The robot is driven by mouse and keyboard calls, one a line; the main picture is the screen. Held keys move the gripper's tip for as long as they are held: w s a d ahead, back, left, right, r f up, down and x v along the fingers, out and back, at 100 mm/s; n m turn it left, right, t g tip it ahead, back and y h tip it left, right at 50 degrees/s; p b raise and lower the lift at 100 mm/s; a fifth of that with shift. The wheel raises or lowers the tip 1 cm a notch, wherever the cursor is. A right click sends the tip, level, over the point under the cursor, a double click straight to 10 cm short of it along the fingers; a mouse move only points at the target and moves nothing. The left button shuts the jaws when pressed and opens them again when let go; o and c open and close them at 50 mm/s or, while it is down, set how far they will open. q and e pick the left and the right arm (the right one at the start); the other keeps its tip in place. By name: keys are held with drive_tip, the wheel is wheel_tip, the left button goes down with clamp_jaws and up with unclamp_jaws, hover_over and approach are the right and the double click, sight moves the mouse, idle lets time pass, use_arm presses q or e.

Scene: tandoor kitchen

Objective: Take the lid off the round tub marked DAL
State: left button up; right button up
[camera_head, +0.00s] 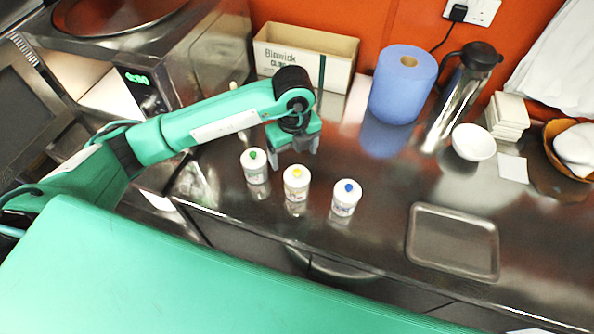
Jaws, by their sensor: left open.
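Three small round white tubs stand upright in a row on the steel counter, all with lids on. One has a green knob (255,166), the middle one a yellow knob (296,183), the right one a blue knob (346,197). Their labels are too small to read, so I cannot tell which is marked DAL. My left gripper (294,156) is open and empty, fingers pointing down. In the picture it is just above and behind the yellow-knobbed tub, to the right of the green-knobbed one. My right gripper is not in view.
A steel tray (453,242) lies on the counter at the right. Behind are a cardboard box (336,72), a blue paper roll (403,85), a steel jug (462,90), a white bowl (474,142) and stacked napkins (507,116). Counter between the blue-knobbed tub and tray is clear.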

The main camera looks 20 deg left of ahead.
sight(297, 171)
use_arm(q)
drive_tip(key=shift+f, duration=0.9)
drive_tip(key=shift+d+f+p, duration=0.1)
drive_tip(key=shift+f+p, duration=0.3)
drive_tip(key=shift+p, duration=0.2)
drive_tip(key=f+p, duration=0.1)
drive_tip(key=f, duration=0.1)
drive_tip(key=f+p, duration=0.1)
drive_tip(key=f, duration=0.1)
drive_tip(key=shift+w+d, duration=0.1)
drive_tip(key=shift+d, duration=0.1)
drive_tip(key=shift+f, duration=0.35)
drive_tip(key=c, duration=1)
